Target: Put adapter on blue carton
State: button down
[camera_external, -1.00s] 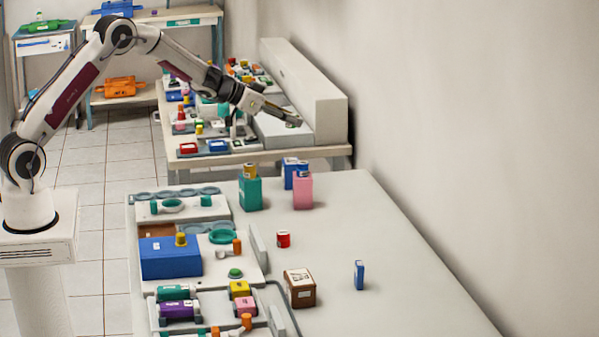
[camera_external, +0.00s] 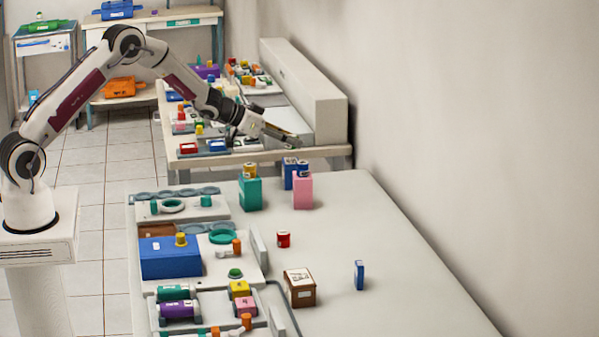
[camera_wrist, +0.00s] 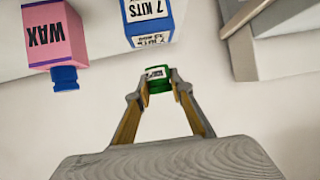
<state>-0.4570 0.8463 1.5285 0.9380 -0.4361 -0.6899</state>
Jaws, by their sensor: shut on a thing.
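My gripper (camera_wrist: 158,90) is shut on a small green piece with a white label, which I take to be the adapter (camera_wrist: 158,74). The blue carton (camera_wrist: 147,15), labelled "7 KITS", is at the top of the wrist view, just beyond the held piece and apart from it in the picture. In the external view my gripper (camera_external: 296,142) is above and behind the blue carton (camera_external: 288,178). There the carton stands at the back of the near table, partly hidden by a pink bottle. The held piece cannot be made out in the external view.
The pink WAX bottle (camera_wrist: 55,35) with a blue cap stands close to the carton. A teal bottle (camera_external: 250,192) is on its left in the external view. The table's right side is mostly clear.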

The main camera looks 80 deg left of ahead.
aim_at(291, 161)
jog(key=shift+f, duration=1.85)
jog(key=c, duration=1.8)
grip_release()
jog(key=shift+f, duration=0.15)
jog(key=shift+o, duration=0.2)
jog(key=shift+s+r, duration=0.1)
jog(key=shift+r, duration=0.1)
jog(key=shift+s+r, duration=0.1)
jog(key=shift+v, duration=0.95)
jog(key=v, duration=0.9)
jog(key=shift+s, duration=0.35)
